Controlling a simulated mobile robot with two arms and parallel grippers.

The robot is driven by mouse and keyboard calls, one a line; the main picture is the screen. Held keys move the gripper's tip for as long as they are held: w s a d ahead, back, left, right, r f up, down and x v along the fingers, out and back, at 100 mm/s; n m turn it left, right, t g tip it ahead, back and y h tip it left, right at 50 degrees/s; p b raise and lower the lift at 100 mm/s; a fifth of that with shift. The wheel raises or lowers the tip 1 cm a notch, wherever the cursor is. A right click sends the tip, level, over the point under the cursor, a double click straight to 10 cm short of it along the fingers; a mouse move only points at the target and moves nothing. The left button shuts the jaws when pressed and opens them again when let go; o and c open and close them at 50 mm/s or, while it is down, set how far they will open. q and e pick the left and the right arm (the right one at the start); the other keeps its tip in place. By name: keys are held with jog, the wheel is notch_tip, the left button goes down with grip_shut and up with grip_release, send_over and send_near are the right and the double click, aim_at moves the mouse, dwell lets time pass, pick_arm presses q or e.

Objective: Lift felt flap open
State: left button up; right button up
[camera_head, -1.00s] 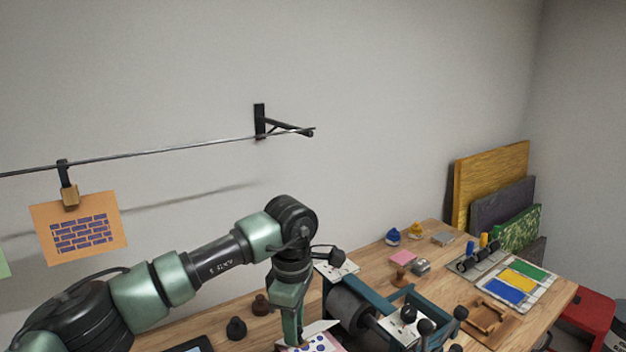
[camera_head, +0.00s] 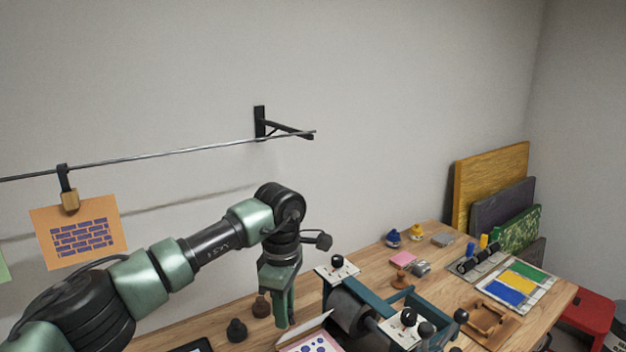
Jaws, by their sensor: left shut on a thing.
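The felt flap (camera_head: 311,326) is a thin pale sheet at the bottom centre of the head view. It slopes upward, with its left edge at my left gripper. My left gripper (camera_head: 284,324) points down and is shut on the flap's edge; the exact contact is hard to see. Below the flap lies a sheet with blue dots (camera_head: 318,346), cut off by the picture's bottom edge. My right gripper is not in view.
The teal press with its dark roller (camera_head: 350,308) and black knobs stands right of my left gripper. Dark round weights (camera_head: 237,329) stand to its left. Paint-coloured blocks and tools lie farther right on the wooden table (camera_head: 375,262). An orange card (camera_head: 78,232) hangs from the line.

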pick_arm(q)
jog(key=shift+w+a+r, duration=0.25)
jog(key=shift+w+a, duration=0.15)
jog(key=shift+w, duration=0.15)
jog(key=shift+w+a+p, duration=0.2)
jog(key=shift+w+a, duration=0.1)
jog(key=shift+w, duration=0.2)
jog(key=shift+w+a+p, duration=0.2)
jog(key=shift+w+a, duration=0.05)
jog(key=shift+w, duration=0.2)
jog(key=o, duration=1.3)
jog(key=shift+r, duration=0.1)
notch_tip(320, 180, up, 8)
jog(key=p, duration=0.5)
